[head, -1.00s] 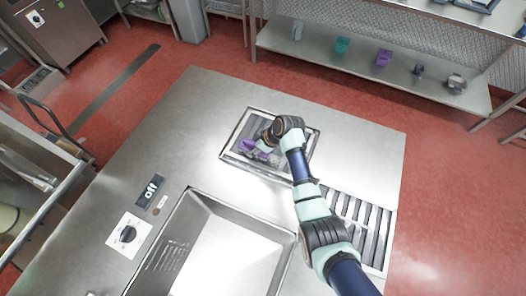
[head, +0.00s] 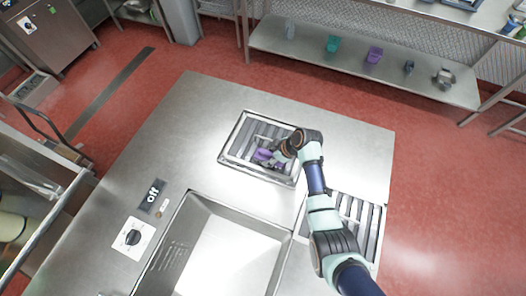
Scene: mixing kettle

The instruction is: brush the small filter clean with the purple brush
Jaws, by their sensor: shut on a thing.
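My gripper (head: 280,157) is over the right half of a framed, slatted tray (head: 232,150) set in the steel counter. It is shut on the purple brush (head: 264,155), whose purple part shows at the left of the fingers. The brush is low over the slats; I cannot tell whether it touches them. A thin grey shape lies around and under the brush, but I cannot tell whether it is the small filter. My wrist and arm hide the tray's right side.
A deep steel sink (head: 222,255) lies in front of the tray. A second slatted grate (head: 362,222) is at the right, partly under my arm. The counter's left back is clear.

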